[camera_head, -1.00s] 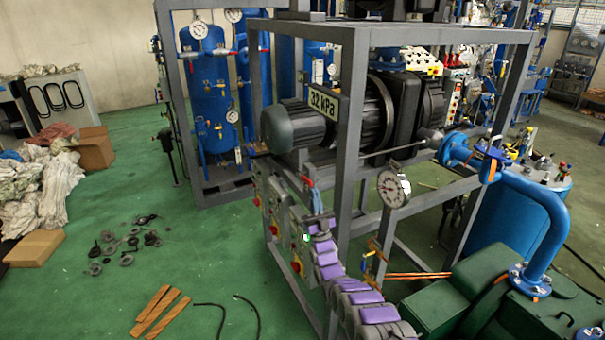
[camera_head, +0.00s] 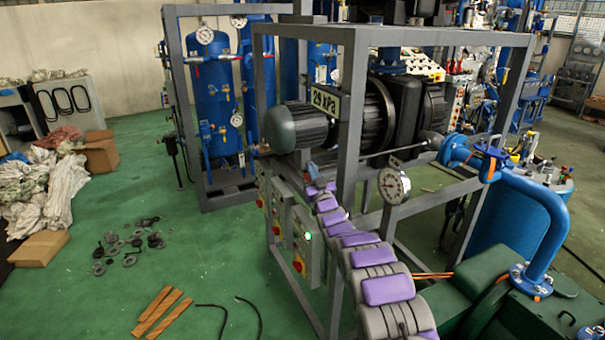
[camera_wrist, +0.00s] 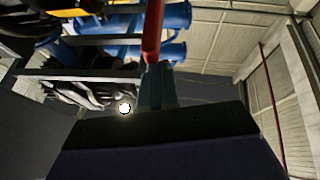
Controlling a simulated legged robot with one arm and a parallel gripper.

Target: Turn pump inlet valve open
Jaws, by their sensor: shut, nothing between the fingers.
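My gripper (camera_wrist: 156,72) is shut and empty in the wrist view. A red lever-like bar (camera_wrist: 153,28) stands just beyond its tips; I cannot tell whether they touch. In the head view my purple-padded arm reaches from the lower right up to the left side of the grey pump frame, and the fingertips there are too small to make out. The dark pump (camera_head: 372,115) sits inside the frame. A valve with an orange handle (camera_head: 489,150) is on the blue pipe at the right. I cannot tell which valve is the pump inlet valve.
The grey frame (camera_head: 350,150) carries a 29 kPa display (camera_head: 327,103) and a round gauge (camera_head: 393,185). Control boxes (camera_head: 301,228) are beside my arm. Blue tanks (camera_head: 210,90) stand behind. Parts and wooden strips (camera_head: 157,312) lie on the green floor; much floor at left is clear.

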